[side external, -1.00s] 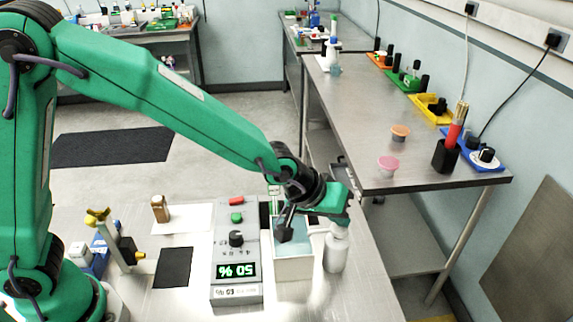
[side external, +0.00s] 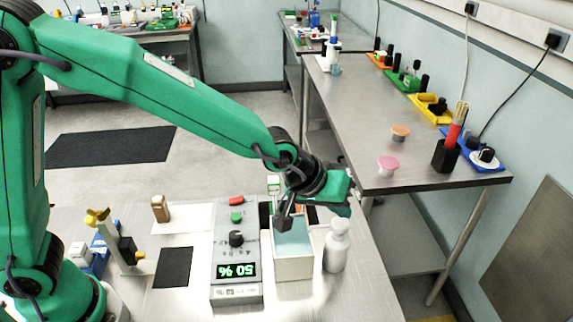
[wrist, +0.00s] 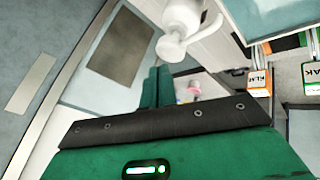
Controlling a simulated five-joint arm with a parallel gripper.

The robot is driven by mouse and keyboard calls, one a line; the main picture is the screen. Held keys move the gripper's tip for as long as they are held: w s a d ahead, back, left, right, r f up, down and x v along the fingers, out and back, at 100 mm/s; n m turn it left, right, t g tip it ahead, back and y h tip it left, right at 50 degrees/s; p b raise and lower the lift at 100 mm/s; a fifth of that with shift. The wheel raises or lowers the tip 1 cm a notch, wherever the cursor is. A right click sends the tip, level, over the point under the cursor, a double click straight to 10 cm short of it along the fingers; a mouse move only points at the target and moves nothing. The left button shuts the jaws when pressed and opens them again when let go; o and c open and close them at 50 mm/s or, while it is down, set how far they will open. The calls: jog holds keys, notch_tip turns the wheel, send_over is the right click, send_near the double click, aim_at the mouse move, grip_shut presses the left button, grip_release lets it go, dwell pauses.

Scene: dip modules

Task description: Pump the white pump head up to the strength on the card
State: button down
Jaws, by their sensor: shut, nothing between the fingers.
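The white pump bottle (side external: 337,255) stands upright at the right of the bench. Its white pump head (side external: 339,226) is on top; the wrist view shows the bottle's spout and head (wrist: 172,46). My gripper (side external: 344,211) is just above the pump head, apart from it as far as I can tell. In the wrist view its green fingers (wrist: 155,88) are together and hold nothing. A grey box with a display (side external: 237,271) reads 50 % upside down. Small cards show orange (wrist: 259,80) and green (wrist: 312,73) bands; their lettering is only partly readable.
An open white tank (side external: 293,267) with pale blue contents stands between the box and the bottle. A metal side table (side external: 355,130) stands behind right.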

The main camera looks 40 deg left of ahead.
aim_at(334, 222)
jog(key=shift+r, duration=0.15)
jog(key=shift+r, duration=2.35)
jog(key=shift+a, duration=0.1)
jog(key=shift+a+r, duration=0.2)
jog(key=shift+a, duration=0.1)
jog(key=s+a+r+m+y, duration=0.1)
jog(key=s+a+r+y, duration=0.15)
jog(key=s+a, duration=0.65)
jog(key=s+a+r+m+y, duration=0.1)
jog(key=s+a+r, duration=0.35)
jog(key=a, duration=0.85)
jog(key=s+a+f, duration=0.2)
jog(key=s+a, duration=0.3)
jog(key=s, duration=0.3)
jog(key=shift+s+f+g, duration=0.15)
jog(key=shift+f+g, duration=0.15)
